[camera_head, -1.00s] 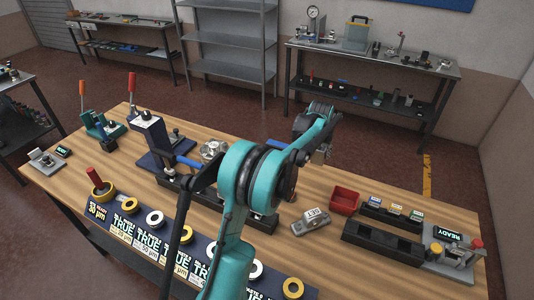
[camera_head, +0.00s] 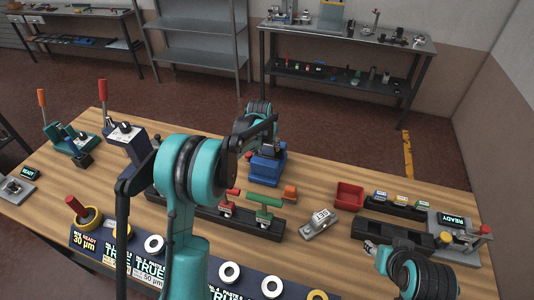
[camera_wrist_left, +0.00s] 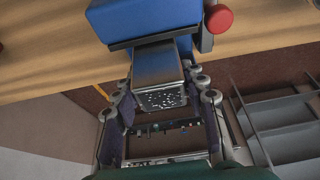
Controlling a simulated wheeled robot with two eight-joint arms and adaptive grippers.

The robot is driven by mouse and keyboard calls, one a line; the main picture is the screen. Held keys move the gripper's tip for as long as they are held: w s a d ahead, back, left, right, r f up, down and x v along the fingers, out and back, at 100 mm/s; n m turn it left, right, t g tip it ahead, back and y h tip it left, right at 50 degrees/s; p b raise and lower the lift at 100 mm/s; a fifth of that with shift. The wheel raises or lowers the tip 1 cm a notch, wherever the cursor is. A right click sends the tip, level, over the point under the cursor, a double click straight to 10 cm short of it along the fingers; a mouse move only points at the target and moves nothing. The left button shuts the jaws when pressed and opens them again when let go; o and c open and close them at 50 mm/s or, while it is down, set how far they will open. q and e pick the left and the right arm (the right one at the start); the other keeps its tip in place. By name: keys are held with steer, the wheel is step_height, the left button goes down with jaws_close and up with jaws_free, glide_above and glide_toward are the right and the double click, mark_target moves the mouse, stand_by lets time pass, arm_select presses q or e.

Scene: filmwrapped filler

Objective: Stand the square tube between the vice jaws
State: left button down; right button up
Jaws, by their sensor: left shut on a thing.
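The blue vice (camera_head: 266,168) stands near the far edge of the wooden table, and its blue body (camera_wrist_left: 140,16) and red knob (camera_wrist_left: 218,18) show at the top of the left wrist view. The square tube (camera_wrist_left: 158,70) is grey metal with a speckled end facing the camera. My left gripper (camera_wrist_left: 163,97) is shut on the tube, whose far part meets the vice's dark edge; I cannot tell whether it sits between the jaws. In the head view my left gripper (camera_head: 267,142) is over the vice and the tube is not clear. My right gripper (camera_head: 372,248) is low at the right, its fingers too small to read.
A black rack (camera_head: 185,208) with red and green clamps lies in front of the vice. A black tray (camera_head: 385,233) lies near my right gripper. Tape rolls line the front.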

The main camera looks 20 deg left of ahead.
mark_target(269, 152)
arm_select(q)
step_height(269, 152, down, 3)
steer(key=shift+f+b, duration=0.15)
steer(key=shift+b, duration=0.15)
steer(key=shift+f, duration=0.2)
steer(key=shift+f, duration=0.15)
steer(key=c, duration=0.9)
jaws_free()
steer(key=shift+o, duration=0.2)
